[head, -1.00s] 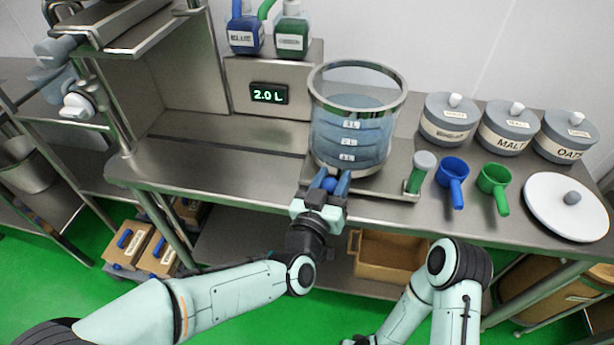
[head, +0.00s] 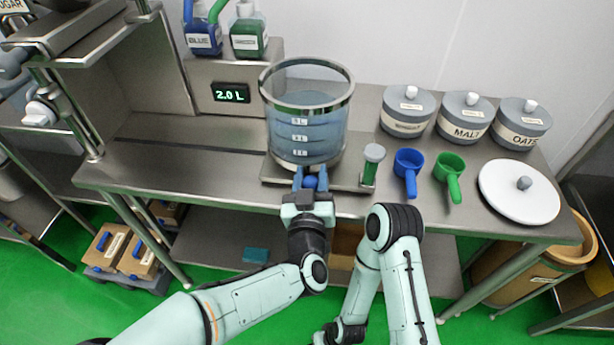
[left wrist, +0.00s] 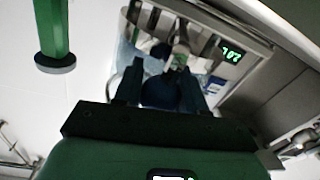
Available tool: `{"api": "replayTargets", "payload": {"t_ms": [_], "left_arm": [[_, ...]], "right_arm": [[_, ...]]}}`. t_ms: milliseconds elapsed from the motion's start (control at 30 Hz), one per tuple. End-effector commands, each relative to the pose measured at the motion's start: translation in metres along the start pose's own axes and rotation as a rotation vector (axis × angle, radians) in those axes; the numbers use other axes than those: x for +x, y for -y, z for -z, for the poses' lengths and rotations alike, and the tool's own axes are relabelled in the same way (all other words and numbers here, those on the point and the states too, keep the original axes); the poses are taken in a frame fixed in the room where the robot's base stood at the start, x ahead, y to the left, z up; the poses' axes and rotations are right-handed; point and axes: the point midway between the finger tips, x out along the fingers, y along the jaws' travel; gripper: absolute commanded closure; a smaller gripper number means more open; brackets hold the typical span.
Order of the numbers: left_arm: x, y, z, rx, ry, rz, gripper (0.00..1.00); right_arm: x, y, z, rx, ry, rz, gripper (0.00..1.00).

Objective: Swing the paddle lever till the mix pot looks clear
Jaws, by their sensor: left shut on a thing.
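The mix pot (head: 306,125) is a clear vessel with a steel rim on the bench, holding bluish liquid with level marks showing through its wall. The paddle lever's blue knob (head: 310,183) is at the front of the pot's base. My left gripper (head: 311,181) is shut on this knob, below the pot's middle. The knob also shows dark between the fingers in the left wrist view (left wrist: 160,92); the rest of the lever is mostly hidden. My right gripper (head: 338,333) is low at the bottom edge, away from the bench, its jaws unclear.
A green post with a grey cap (head: 371,165) stands right of the pot. A blue scoop (head: 408,170), a green scoop (head: 450,175), lidded canisters (head: 465,118) and a white lid (head: 518,192) are farther right. A display (head: 231,93) reads 2.0 L. Bench left of the pot is clear.

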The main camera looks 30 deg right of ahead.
Motion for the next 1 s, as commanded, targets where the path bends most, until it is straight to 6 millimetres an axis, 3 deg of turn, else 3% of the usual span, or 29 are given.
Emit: {"api": "replayTargets", "payload": {"t_ms": [33, 433, 467, 500, 833, 1000], "left_arm": [[-0.001, -0.002, -0.009, 0.002, 0.02, -0.007, 1.0], [-0.001, -0.002, -0.009, 0.002, 0.021, -0.008, 1.0], [-0.001, -0.002, -0.009, 0.002, 0.022, -0.008, 0.5], [-0.001, -0.002, -0.009, 0.002, 0.021, -0.008, 0.37], [-0.001, -0.001, -0.003, 0.001, 0.009, -0.005, 0.36], [-0.018, -0.002, -0.002, 0.001, 0.008, -0.007, 0.36]], "right_arm": [[0.0, 0.0, 0.0, 0.0, 0.001, 0.0, 1.0], [0.0, 0.0, 0.0, 0.0, 0.001, 0.0, 1.0], [0.0, 0.0, 0.0, 0.0, 0.001, 0.0, 1.0], [0.0, 0.0, 0.0, 0.0, 0.001, 0.0, 1.0], [0.0, 0.0, 0.0, 0.0, 0.0, 0.0, 1.0], [-0.001, 0.0, -0.001, 0.0, 0.002, 0.0, 1.0]]}}
